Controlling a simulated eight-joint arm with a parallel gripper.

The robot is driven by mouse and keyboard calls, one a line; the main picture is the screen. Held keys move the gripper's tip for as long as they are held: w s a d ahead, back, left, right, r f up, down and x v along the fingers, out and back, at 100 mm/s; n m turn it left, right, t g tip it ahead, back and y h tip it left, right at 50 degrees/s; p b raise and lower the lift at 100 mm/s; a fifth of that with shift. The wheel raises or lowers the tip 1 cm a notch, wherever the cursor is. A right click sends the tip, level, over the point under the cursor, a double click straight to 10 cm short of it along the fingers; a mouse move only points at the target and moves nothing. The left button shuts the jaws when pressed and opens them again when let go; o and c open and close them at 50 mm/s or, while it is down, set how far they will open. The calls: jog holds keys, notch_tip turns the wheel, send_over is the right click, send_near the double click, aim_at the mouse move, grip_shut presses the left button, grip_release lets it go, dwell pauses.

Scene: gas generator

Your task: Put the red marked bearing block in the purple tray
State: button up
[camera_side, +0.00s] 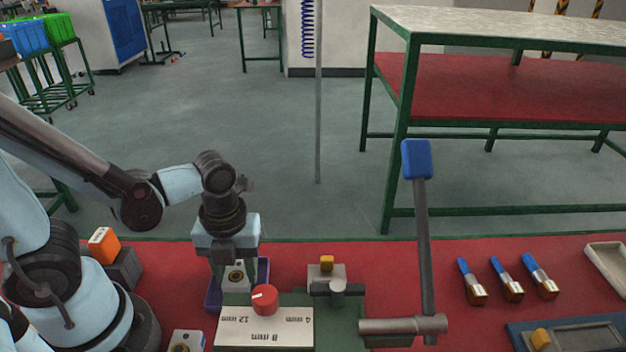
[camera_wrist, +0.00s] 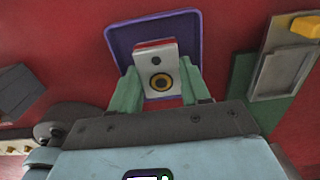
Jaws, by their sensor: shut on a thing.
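My gripper (camera_side: 236,262) points down over the purple tray (camera_side: 264,270) and is shut on a pale bearing block (camera_side: 237,280). In the wrist view, the block (camera_wrist: 158,64) sits between the two green fingers of my gripper (camera_wrist: 160,88). It shows a red face at its far end and a yellow ring around a dark hole. The purple tray (camera_wrist: 192,22) lies behind and around the block in that view. I cannot tell whether the block touches the tray floor. A second similar block (camera_side: 187,341) stands at the bottom edge of the side view.
A green fixture with a white dial plate (camera_side: 265,330) and red knob (camera_side: 265,299) stands right in front of the tray. A blue-handled lever (camera_side: 423,240) rises to its right. Several blue brushes (camera_side: 507,278) lie further right.

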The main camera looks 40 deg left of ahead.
aim_at(236, 273)
jog(key=shift+f, duration=0.25)
jog(key=shift+f, duration=0.1)
jog(key=o, duration=1.3)
jog(key=shift+r, duration=6.05)
jog(key=w+a+n+t, duration=0.1)
jog(key=w+n+t, duration=0.1)
jog(key=n, duration=0.7)
jog(key=w+a+n+t, duration=0.2)
jog(key=n, duration=0.7)
jog(key=w+a+n+t, duration=0.1)
jog(key=w+n+t, duration=0.2)
jog(key=n, duration=0.6)
jog(key=shift+a+r, duration=0.1)
jog(key=shift+a, duration=0.05)
